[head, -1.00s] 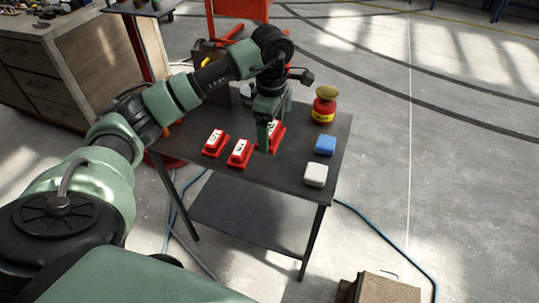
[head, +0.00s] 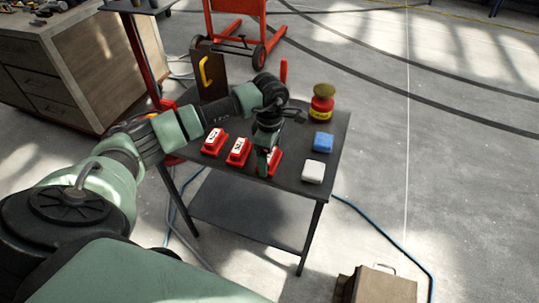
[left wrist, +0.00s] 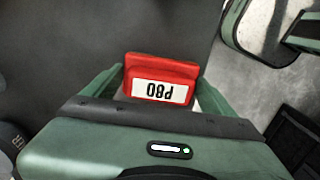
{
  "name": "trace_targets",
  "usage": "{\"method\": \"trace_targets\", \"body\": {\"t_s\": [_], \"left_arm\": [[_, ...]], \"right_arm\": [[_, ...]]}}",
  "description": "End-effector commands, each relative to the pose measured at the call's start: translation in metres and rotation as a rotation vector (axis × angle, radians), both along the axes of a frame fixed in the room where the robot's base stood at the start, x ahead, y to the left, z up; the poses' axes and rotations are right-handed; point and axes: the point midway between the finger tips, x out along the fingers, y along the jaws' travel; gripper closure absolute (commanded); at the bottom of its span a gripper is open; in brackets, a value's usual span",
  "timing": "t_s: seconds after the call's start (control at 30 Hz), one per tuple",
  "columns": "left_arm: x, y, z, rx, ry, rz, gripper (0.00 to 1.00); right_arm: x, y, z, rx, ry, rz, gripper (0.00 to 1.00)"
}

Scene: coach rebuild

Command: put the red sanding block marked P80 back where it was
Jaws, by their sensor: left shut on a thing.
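The red sanding block (left wrist: 160,78) with a white label reading P80 sits between the fingers of my left gripper (left wrist: 160,88) in the left wrist view. My left gripper (head: 268,168) is shut on it, above the dark table (head: 245,187) in the head view. Only part of the held block (head: 276,158) shows there, behind the fingers. I cannot tell whether it touches the table top. Two other red blocks with white labels, one at the left (head: 213,142) and one nearer the gripper (head: 238,151), stand on the table. Their labels are too small to read.
A blue block (head: 322,142) and a white block (head: 313,171) lie right of the gripper. A red and yellow tin (head: 322,103) stands at the back right corner. A dark panel with a yellow handle (head: 205,72) is behind my arm. A brown box (head: 380,286) is on the floor.

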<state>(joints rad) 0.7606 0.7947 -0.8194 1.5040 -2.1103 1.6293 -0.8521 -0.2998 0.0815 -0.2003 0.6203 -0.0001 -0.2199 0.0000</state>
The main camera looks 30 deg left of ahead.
Motion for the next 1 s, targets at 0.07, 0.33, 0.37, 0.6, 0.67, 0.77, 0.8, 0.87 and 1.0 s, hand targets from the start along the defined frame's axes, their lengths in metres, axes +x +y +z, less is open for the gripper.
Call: {"method": "trace_targets", "body": {"t_s": [0.07, 0.33, 0.37, 0.6, 0.67, 0.77, 0.8, 0.87, 1.0], "left_arm": [[0.000, 0.000, -0.002, 0.000, -0.001, 0.000, 0.46], [0.000, 0.000, -0.002, 0.000, 0.000, 0.000, 0.00], [0.000, 0.000, -0.002, 0.000, 0.000, 0.000, 0.00], [0.001, 0.000, 0.018, 0.000, -0.004, 0.001, 0.00], [0.001, 0.001, 0.029, 0.002, -0.005, 0.000, 0.00], [0.001, 0.001, 0.052, 0.001, -0.006, 0.000, 0.00], [0.002, 0.000, 0.061, 0.000, -0.005, 0.000, 0.00], [0.001, 0.001, 0.074, 0.001, -0.005, 0.000, 0.00], [0.001, 0.000, 0.099, 0.001, -0.003, 0.001, 0.00]], "right_arm": [[0.000, 0.000, -0.003, 0.000, 0.000, 0.000, 0.64], [0.000, 0.000, -0.002, 0.000, -0.001, 0.000, 0.64], [0.000, 0.000, -0.002, 0.000, -0.001, 0.000, 0.64], [0.000, 0.000, -0.005, 0.000, -0.001, -0.001, 0.64], [0.000, 0.000, -0.008, 0.000, -0.001, -0.001, 0.64], [0.000, 0.000, -0.013, 0.000, -0.001, -0.001, 0.64], [0.000, 0.001, -0.014, 0.001, -0.001, -0.001, 0.64], [0.000, 0.001, -0.017, 0.001, -0.001, -0.001, 0.64], [0.000, 0.002, -0.021, 0.002, -0.001, -0.002, 0.64]]}}
